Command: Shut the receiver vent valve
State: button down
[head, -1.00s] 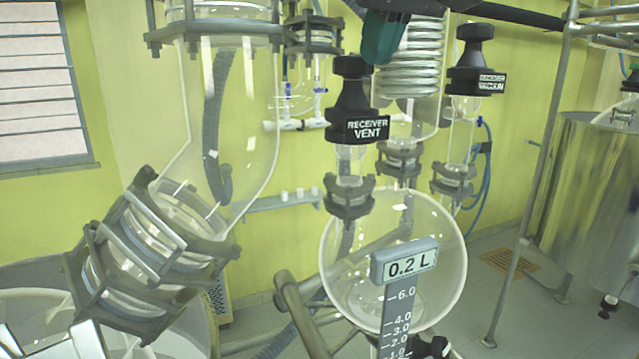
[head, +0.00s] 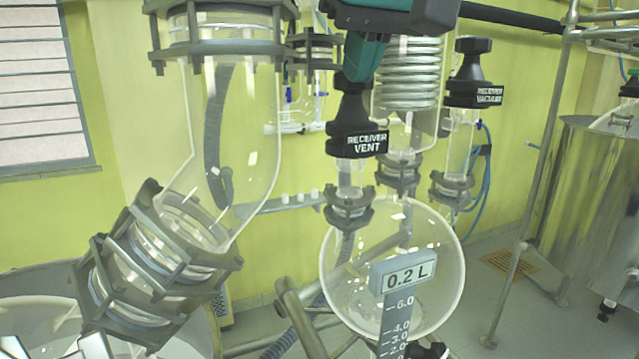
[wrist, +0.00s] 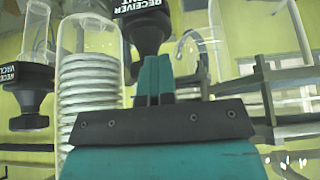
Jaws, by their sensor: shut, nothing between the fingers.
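The receiver vent valve (head: 354,125) is a black knob with a wide labelled collar, upright on a glass neck above the round receiver flask (head: 440,250). In the wrist view the knob (wrist: 147,33) appears upside down, just beyond my fingertips. My teal gripper (head: 360,72) is at the top of the knob and hides part of it. In the wrist view the two fingers (wrist: 154,62) are together and empty. Their tips meet the knob's end in the picture; whether they touch it I cannot tell.
A similar receiver vacuum valve (head: 472,80) stands to the right. A coiled glass condenser (head: 405,75) is close behind the vent valve. A large glass vessel (head: 240,130) with metal clamps is to the left. A steel tank (head: 590,200) and frame pole (head: 535,170) are at the right.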

jog(key=shift+s+f, duration=0.2)
jog(key=shift+s, duration=0.05)
